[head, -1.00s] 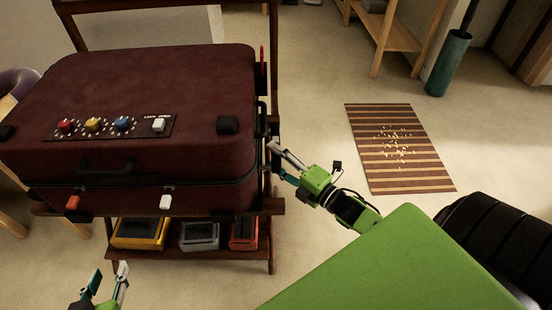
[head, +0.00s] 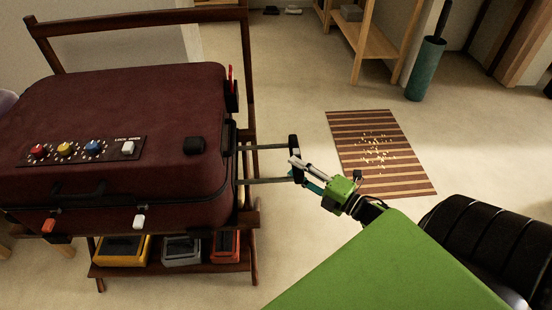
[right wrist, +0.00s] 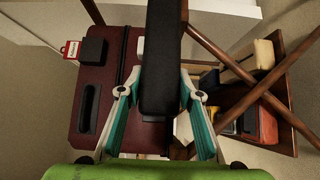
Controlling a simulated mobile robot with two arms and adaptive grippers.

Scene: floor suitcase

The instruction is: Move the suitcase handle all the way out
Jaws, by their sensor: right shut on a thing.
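The dark red suitcase (head: 110,110) lies on a wooden rack at the left of the head view. Its telescopic handle sticks out of the right side on two grey rods, with a black grip bar (head: 295,158) at the end. My right gripper (head: 300,170) is shut on the grip bar, to the right of the suitcase. In the right wrist view the black bar (right wrist: 161,60) runs between the two fingers, with the suitcase (right wrist: 100,110) behind it. Whether the rods are at full length cannot be told. My left gripper is not in the head view now.
The wooden rack (head: 252,75) frames the suitcase. Its lower shelf holds a yellow box (head: 121,252), a grey box (head: 181,251) and an orange box (head: 225,246). A striped mat (head: 400,178) with small crumbs lies on open floor at right. A green umbrella stand (head: 425,70) is behind.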

